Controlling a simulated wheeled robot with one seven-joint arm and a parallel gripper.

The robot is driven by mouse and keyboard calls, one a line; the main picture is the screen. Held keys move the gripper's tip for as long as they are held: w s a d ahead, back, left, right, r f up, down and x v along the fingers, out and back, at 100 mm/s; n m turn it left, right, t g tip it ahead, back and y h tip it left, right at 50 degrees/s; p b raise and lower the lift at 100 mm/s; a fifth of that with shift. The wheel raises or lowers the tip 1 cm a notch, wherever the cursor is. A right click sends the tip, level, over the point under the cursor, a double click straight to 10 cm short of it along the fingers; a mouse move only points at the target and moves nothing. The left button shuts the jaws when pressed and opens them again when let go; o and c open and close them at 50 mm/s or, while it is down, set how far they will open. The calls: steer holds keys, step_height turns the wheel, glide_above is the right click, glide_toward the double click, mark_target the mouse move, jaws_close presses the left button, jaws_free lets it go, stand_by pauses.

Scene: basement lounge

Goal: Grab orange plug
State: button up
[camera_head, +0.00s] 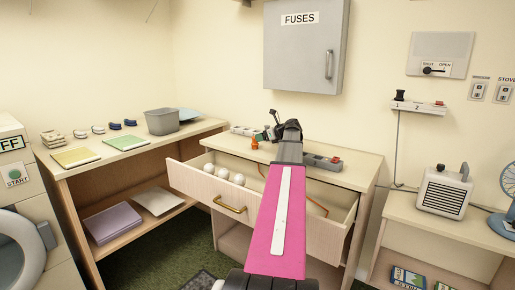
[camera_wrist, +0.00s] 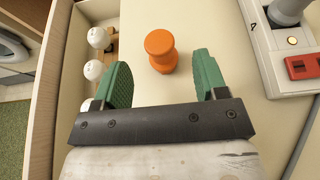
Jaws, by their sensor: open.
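The orange plug (camera_head: 255,143) stands on the cabinet top, behind the open drawer. In the wrist view the orange plug (camera_wrist: 161,50) is a short knob with a round wide top, just past my fingertips and roughly centred between them. My gripper (camera_wrist: 163,75) has two green ribbed fingers spread apart, with nothing between them. Neither finger appears to touch the plug. In the head view my arm hides part of the cabinet top and most of the gripper.
The open drawer (camera_head: 207,190) holds several white round bulbs and juts out left of my arm. The fuse box (camera_head: 305,45) hangs on the wall above. A grey bin (camera_head: 161,122) stands on the left desk.

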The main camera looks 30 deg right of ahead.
mark_target(255, 143)
steer(key=x, duration=0.5)
steer(key=shift+w+a+f, duration=0.1)
steer(key=shift+w, duration=0.2)
steer(key=c, duration=1)
